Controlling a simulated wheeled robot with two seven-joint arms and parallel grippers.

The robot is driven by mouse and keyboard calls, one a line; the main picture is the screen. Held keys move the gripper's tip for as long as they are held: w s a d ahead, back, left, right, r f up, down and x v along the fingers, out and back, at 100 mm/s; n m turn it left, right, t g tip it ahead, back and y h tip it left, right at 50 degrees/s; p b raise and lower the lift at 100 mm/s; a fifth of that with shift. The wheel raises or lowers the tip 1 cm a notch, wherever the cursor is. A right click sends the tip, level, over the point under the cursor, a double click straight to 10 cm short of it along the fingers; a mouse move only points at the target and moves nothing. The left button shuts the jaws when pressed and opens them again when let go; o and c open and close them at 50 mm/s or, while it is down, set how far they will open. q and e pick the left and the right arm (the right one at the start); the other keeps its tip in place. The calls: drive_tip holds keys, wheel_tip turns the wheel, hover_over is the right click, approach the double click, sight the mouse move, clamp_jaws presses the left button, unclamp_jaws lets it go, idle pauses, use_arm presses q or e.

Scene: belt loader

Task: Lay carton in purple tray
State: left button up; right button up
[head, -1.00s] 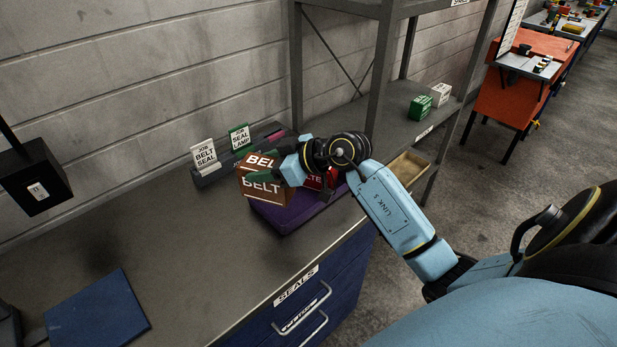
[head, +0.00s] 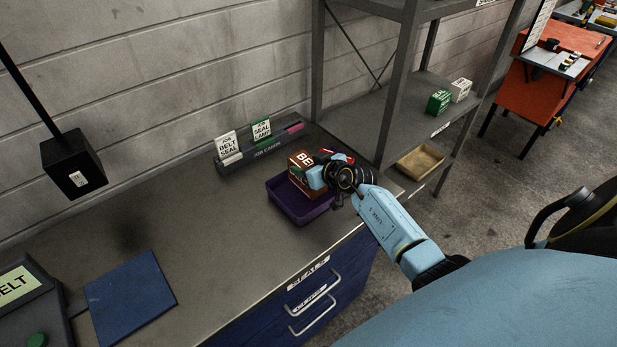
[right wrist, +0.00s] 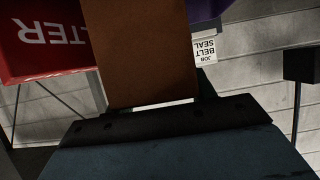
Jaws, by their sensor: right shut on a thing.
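The brown carton (head: 299,162), with white "BE…" lettering showing, is held in my right gripper (head: 317,177). It is over the back right part of the purple tray (head: 283,205); I cannot tell whether it touches the tray floor. My right gripper is shut on it, and my wrist hides its right side. The carton (right wrist: 135,50) fills the middle of the right wrist view, with a bit of the purple tray (right wrist: 207,9) beyond it. A red carton (head: 341,157) is partly hidden behind my wrist; its lettering shows in the right wrist view (right wrist: 45,38). My left gripper is out of view.
A job card rack (head: 262,147) stands behind the tray. A grey shelf (head: 400,118) with green and white boxes is at the right. A blue mat (head: 130,298) lies at the left. The bench between mat and tray is clear.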

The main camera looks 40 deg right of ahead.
wheel_tip(320, 180, down, 3)
drive_tip(key=shift+r+b, duration=0.15)
drive_tip(key=shift+b, duration=0.45)
drive_tip(key=shift+f, duration=0.25)
drive_tip(key=shift+f, duration=0.2)
drive_tip(key=o, duration=1.3)
